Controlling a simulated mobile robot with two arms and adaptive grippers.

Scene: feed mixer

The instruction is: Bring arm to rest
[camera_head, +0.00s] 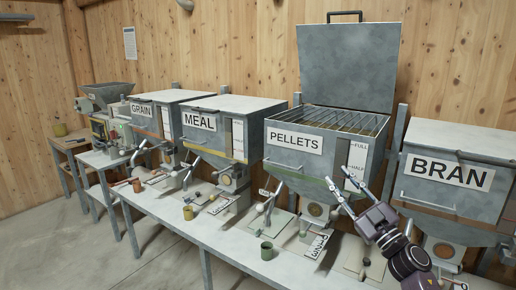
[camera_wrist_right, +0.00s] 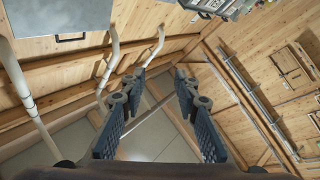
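My right arm comes in from the lower right of the head view. Its gripper (camera_head: 340,181) is open and empty, raised in front of the PELLETS hopper (camera_head: 285,160). I cannot tell how close the fingertips are to the hopper's front. In the right wrist view the two fingers (camera_wrist_right: 160,82) stand apart with nothing between them. My left arm and gripper are not in view.
The PELLETS hopper's lid (camera_head: 348,68) stands open. The GRAIN (camera_head: 158,120), MEAL (camera_head: 222,135) and BRAN (camera_head: 445,200) hoppers are closed. Floor (camera_head: 90,260) is clear at lower left.

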